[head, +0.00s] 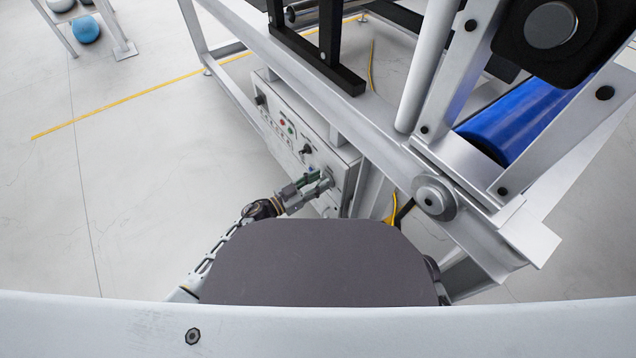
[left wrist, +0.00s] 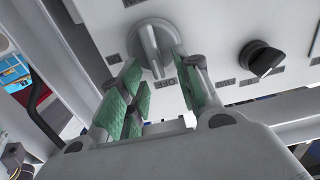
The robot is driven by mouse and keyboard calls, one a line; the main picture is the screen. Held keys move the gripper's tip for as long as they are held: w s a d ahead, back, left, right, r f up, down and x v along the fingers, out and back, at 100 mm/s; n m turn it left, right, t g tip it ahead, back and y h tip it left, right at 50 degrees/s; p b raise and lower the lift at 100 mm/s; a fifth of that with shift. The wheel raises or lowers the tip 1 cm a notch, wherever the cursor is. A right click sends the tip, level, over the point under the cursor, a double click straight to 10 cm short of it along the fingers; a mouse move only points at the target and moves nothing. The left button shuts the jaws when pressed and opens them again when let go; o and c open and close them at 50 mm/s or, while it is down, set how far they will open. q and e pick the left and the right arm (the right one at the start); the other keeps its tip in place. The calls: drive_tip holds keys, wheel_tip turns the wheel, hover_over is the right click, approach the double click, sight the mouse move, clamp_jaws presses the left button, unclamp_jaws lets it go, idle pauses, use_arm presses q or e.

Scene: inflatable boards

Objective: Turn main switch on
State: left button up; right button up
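The main switch (left wrist: 152,45) is a large grey rotary knob on the white control panel. In the left wrist view it sits at the upper middle, just beyond my left gripper's fingertips. My left gripper (left wrist: 160,85) is open, with its green pads on either side of the line to the knob and nothing between them. Whether the pads touch the knob I cannot tell. In the head view my left gripper (head: 318,186) is at the lower right end of the control panel (head: 345,165) and partly covers the switch. My right gripper is not in view.
A smaller black knob (left wrist: 262,58) is right of the switch in the left wrist view. The panel also bears red and green buttons. A metal frame with a blue roller (head: 520,120) stands at the right. Open floor lies left of the panel.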

use_arm(q)
drive_tip(key=shift+w+d, duration=0.1)
drive_tip(key=shift+d, duration=0.05)
clamp_jaws()
